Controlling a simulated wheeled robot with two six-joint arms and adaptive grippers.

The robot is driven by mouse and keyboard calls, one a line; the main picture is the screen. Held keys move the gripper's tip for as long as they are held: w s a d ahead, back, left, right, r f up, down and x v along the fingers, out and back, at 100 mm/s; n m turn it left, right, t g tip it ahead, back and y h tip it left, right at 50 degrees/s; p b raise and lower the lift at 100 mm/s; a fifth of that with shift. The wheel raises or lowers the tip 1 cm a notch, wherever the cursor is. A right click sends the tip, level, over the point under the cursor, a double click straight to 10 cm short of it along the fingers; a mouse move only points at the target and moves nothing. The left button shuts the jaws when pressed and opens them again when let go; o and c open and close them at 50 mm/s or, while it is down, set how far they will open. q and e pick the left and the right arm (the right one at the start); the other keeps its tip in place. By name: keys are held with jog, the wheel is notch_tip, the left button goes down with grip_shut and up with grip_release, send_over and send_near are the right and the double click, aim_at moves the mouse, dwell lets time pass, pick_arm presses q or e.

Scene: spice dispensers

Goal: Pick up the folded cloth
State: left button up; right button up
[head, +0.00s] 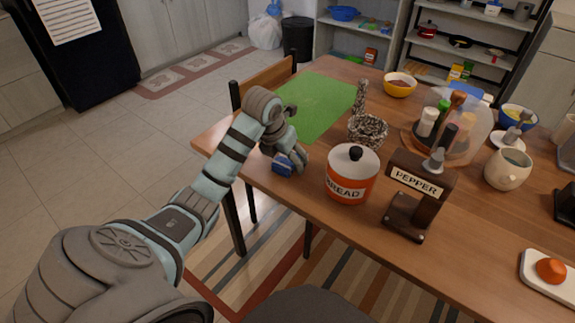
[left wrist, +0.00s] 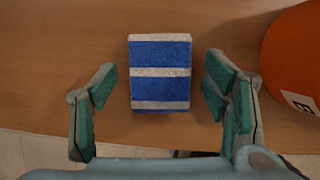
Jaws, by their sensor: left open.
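The folded cloth (left wrist: 160,72) is a small blue and white striped block lying on the wooden table near its edge. In the left wrist view it sits between the two fingers of my left gripper (left wrist: 158,98), with a gap on each side. The gripper is open and does not touch the cloth in that view. In the head view my left gripper (head: 286,160) is over the table's near left edge, and the cloth (head: 291,162) is partly hidden by it. My right gripper is in neither view.
The orange bread canister (head: 346,187) stands just right of the gripper, and also shows in the left wrist view (left wrist: 290,50). The pepper dispenser (head: 412,195) is farther right. A speckled ladle holder (head: 367,130) and a green mat (head: 318,105) lie behind. The table edge is close.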

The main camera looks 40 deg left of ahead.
pick_arm(q)
jog(key=shift+r, duration=0.1)
jog(key=shift+c, duration=1.1)
jog(key=c, duration=0.8)
jog(key=shift+c, duration=0.2)
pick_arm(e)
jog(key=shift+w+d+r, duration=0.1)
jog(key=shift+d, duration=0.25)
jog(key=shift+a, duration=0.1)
pick_arm(q)
jog(key=shift+r, duration=0.3)
notch_tip(320, 180, up, 9)
jog(key=p, duration=0.4)
notch_tip(320, 180, up, 11)
jog(key=p, duration=1.1)
send_over(286, 159)
jog(key=shift+s+f, duration=0.1)
jog(key=shift+f, duration=0.1)
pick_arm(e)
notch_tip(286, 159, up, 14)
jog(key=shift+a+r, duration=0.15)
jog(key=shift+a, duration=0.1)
pick_arm(q)
jog(key=shift+f, duration=0.1)
